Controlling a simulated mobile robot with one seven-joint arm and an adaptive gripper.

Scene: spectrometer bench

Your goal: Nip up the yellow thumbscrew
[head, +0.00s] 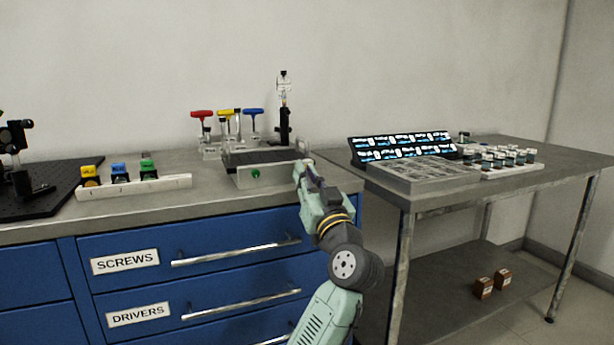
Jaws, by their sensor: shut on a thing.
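My gripper (303,172) is at the right end of the front of a low grey box (275,175) with a dark top, near the bench's front edge. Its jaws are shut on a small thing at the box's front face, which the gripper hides. No yellow thumbscrew shows openly; at this spot it is the likely thing between the jaws, but I cannot see its colour. A green thumbscrew (255,174) shows on the same front face, left of my gripper.
Behind the box stand T-handled drivers, red (202,114), yellow and blue, and a dark post (284,115). A white rail (135,187) with yellow, blue and green blocks lies left. A side table (540,155) at right carries a display and a white tray of jars.

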